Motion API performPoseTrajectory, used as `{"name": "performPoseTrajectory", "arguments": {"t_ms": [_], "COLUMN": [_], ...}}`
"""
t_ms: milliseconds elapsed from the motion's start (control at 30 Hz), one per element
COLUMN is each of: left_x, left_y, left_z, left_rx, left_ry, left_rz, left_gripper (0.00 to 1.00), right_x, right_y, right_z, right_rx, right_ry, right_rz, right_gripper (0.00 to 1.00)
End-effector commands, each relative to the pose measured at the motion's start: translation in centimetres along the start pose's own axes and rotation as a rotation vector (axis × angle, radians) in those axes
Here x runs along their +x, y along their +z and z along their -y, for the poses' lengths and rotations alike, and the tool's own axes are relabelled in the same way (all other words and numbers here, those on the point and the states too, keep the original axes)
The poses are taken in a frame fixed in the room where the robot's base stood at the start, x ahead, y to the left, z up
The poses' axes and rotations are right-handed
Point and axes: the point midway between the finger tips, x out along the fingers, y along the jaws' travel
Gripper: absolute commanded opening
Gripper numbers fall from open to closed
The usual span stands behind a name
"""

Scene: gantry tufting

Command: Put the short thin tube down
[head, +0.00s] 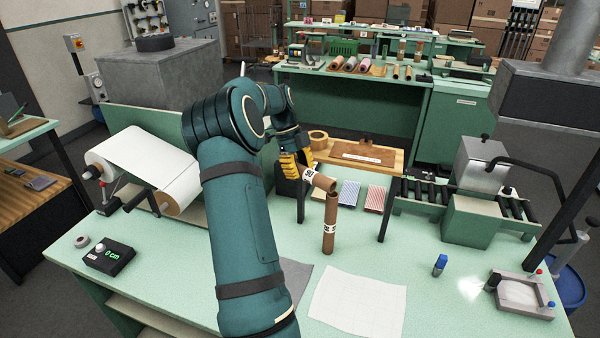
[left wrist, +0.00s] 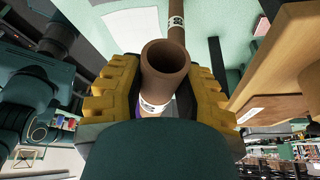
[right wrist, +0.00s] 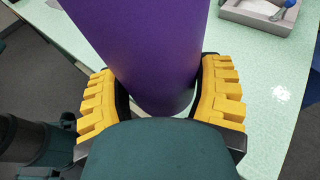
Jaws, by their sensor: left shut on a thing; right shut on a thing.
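My left gripper (head: 292,162) is shut on a short brown cardboard tube (head: 318,180) with a white printed label. It holds the tube tilted above the green bench; the tube's open end (left wrist: 166,57) shows between the yellow fingers in the left wrist view. A second brown tube (head: 330,236), with a white label band, stands upright on the bench. The held tube's lower end is at its top in the head view; I cannot tell whether they touch. In the right wrist view my right gripper (right wrist: 160,100) is shut on a large purple cylinder (right wrist: 150,45). The right gripper is outside the head view.
A white sheet (head: 358,303) lies on the bench front. A black box reading 0 cm (head: 108,257) is at left, near a paper roll (head: 150,165). Card stacks (head: 348,194), a roller conveyor (head: 425,190), a blue-capped bottle (head: 440,264) and a grey tray (head: 522,293) stand rightward.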

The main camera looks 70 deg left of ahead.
Motion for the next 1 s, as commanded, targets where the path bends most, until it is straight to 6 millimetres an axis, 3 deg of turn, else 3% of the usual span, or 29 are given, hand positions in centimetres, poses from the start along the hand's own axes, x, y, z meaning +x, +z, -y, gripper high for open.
{"name": "performPoseTrajectory", "arguments": {"t_ms": [667,767,1000], "left_x": [0.5,1.9,7.3], "left_y": [0.2,0.8,3.0], "left_z": [0.0,-0.1,-0.1], "left_rx": [-0.001,-0.002,-0.001], "left_ry": [0.001,0.003,0.003], "left_rz": [-0.001,-0.003,-0.005], "left_gripper": [0.0,0.0,0.0], "right_x": [0.0,0.0,0.0], "right_y": [0.0,0.0,0.0], "right_z": [0.0,0.0,0.0], "right_rx": [0.0,0.0,0.0], "right_ry": [0.0,0.0,0.0], "right_rz": [0.0,0.0,0.0], "right_gripper": [0.5,0.5,0.5]}}
